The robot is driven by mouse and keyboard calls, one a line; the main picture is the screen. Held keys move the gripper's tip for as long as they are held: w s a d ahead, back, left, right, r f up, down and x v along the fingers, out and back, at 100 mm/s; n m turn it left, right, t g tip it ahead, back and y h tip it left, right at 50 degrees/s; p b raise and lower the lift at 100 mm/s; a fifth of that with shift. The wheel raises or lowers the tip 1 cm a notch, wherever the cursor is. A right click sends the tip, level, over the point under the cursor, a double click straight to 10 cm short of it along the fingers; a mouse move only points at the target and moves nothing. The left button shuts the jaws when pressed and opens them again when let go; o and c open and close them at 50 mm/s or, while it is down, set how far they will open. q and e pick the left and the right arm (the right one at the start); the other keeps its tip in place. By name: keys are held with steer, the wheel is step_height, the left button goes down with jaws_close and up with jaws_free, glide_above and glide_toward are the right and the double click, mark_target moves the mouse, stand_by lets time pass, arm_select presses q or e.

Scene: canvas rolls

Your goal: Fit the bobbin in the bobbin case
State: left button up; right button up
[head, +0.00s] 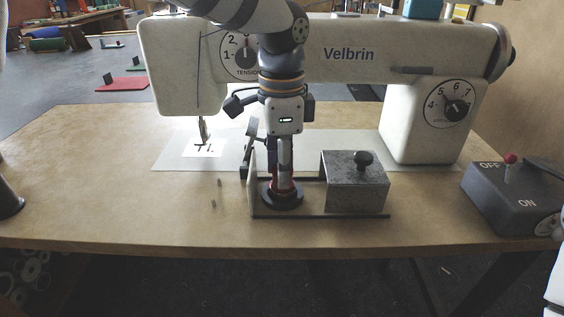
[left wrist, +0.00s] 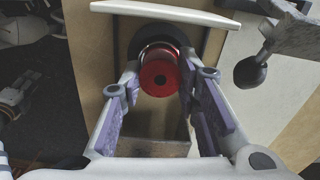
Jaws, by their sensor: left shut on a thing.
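The red bobbin (left wrist: 158,76) is between the fingers of my left gripper (head: 283,180), which points straight down and is shut on it. The gripper also shows in the left wrist view (left wrist: 158,92). The round black bobbin case (head: 281,201) stands on the metal fixture, directly under the bobbin; its dark rim also shows in the left wrist view (left wrist: 150,32). The red of the bobbin shows at the case's top, partly hidden by the fingers. I cannot tell how deep it sits. My right gripper is not in view.
A metal block with a black knob (head: 356,182) stands right of the case, and an upright plate (head: 252,180) stands left. The sewing machine (head: 340,62) is behind. A grey switch box (head: 512,196) is at the right. The table's left front (head: 120,215) is mostly clear.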

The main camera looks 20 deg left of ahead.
arm_select(q)
steer(key=shift+f, duration=0.85)
steer(key=o, duration=1)
steer(key=shift+o, duration=0.2)
steer(key=shift+r, duration=0.1)
